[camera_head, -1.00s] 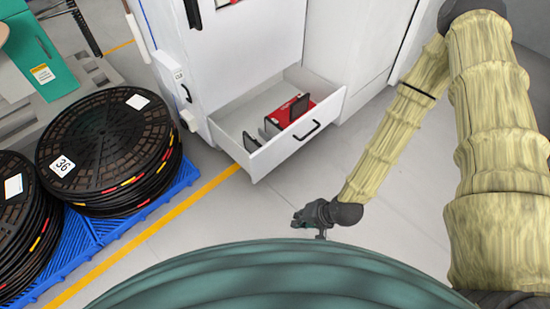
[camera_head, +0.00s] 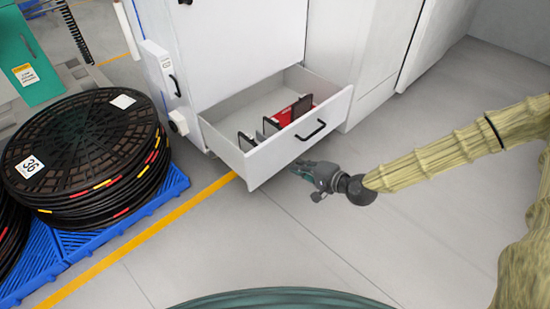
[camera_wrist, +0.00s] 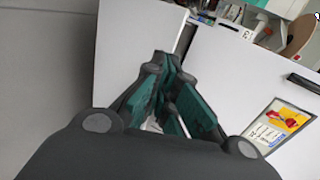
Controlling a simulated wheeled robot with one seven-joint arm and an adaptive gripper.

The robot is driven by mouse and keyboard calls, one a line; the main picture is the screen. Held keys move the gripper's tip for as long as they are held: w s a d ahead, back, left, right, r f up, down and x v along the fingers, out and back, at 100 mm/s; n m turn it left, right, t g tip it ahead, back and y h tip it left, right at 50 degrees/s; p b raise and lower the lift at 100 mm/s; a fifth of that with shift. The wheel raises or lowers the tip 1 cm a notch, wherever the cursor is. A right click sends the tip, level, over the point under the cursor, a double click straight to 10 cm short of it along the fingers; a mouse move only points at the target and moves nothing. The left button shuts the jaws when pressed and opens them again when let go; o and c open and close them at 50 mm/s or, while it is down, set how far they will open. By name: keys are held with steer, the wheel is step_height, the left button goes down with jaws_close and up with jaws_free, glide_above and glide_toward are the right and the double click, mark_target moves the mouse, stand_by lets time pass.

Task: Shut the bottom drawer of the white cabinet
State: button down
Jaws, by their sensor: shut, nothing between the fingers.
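The white cabinet (camera_head: 235,50) stands at the top centre of the head view. Its bottom drawer (camera_head: 268,160) is pulled open, with a black handle (camera_head: 311,131) on its front. A red item and several dark plates (camera_head: 270,127) sit inside the drawer. My gripper (camera_head: 296,168) is low in front of the drawer front, below the handle in the picture, shut and empty. I cannot tell whether it touches the drawer. In the wrist view, my shut gripper (camera_wrist: 166,62) points toward white panels, one bearing a dark handle and a picture label (camera_wrist: 280,128).
Black cable reels (camera_head: 85,140) are stacked on a blue pallet (camera_head: 150,205) at the left. A yellow floor line (camera_head: 150,236) runs between them and the drawer. Grey floor (camera_head: 440,230) is clear at the front and right. A teal cabinet (camera_head: 25,60) stands at upper left.

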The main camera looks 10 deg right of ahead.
steer(key=w+d+t+b, duration=0.1)
steer(key=w, duration=0.1)
steer(key=b, duration=0.6)
glide_toward(269, 144)
steer(key=x, duration=0.5)
steer(key=shift+f, duration=0.4)
steer(key=shift+w+a+r+b, duration=0.15)
steer(key=shift+w+a+b, duration=0.2)
steer(key=shift+w+a, duration=0.3)
